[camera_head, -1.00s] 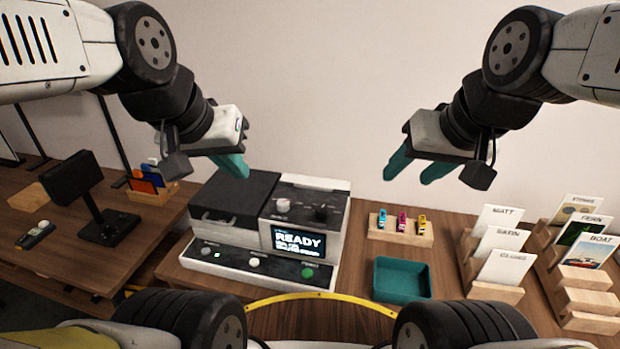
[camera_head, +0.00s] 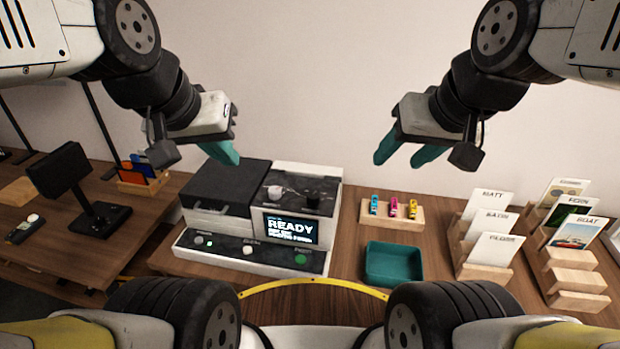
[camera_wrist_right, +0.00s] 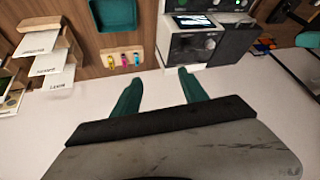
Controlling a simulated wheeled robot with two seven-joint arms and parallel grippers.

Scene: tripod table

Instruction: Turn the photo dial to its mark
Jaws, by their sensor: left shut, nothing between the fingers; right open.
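The photo machine (camera_head: 215,222) stands on the table, its lit screen (camera_head: 288,229) reading READY. On its upper right panel are two knobs, a pale one (camera_head: 275,191) and a black one (camera_head: 312,200). Their labels and marks are too small to read, so I cannot tell which is the photo dial or where it points. My left gripper (camera_head: 222,152) is shut and empty, above the machine's dark lid and apart from it. My right gripper (camera_head: 400,158) is open and empty, in the air right of the machine; its two fingers also show in the right wrist view (camera_wrist_right: 158,90).
A teal tray (camera_head: 393,264) and a wooden holder with small coloured cartridges (camera_head: 393,212) stand right of the machine. Card racks (camera_head: 485,262) are further right. A dark stand (camera_head: 85,190) is on the left table. The air between my grippers is clear.

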